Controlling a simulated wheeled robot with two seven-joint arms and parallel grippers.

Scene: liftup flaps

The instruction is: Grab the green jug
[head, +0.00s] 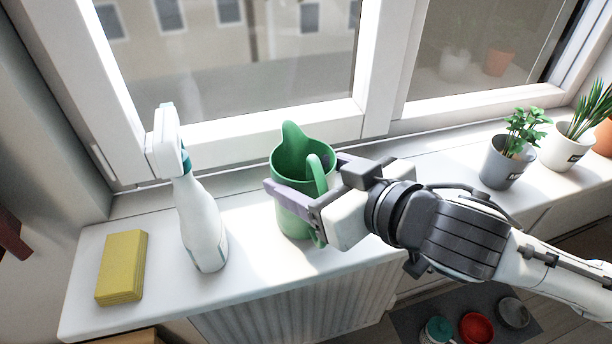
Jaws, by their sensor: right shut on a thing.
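The green jug (290,222) stands upright on the white windowsill in the head view, with its spout towards the window and its handle on the right. My right gripper (301,188) reaches in from the right at the jug's handle side. Its jaws are shut on the jug, with one finger across the near side and the other partly hidden behind the handle. The exact contact of the far finger is hidden. My left gripper is not in view.
A white spray bottle (200,225) and a yellow sponge (123,267) stand left of the jug on the windowsill (255,283). Potted plants (500,163) stand at the right. The window frame (250,138) rises behind, and a radiator (290,310) is below. Bowls (476,328) lie on the floor.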

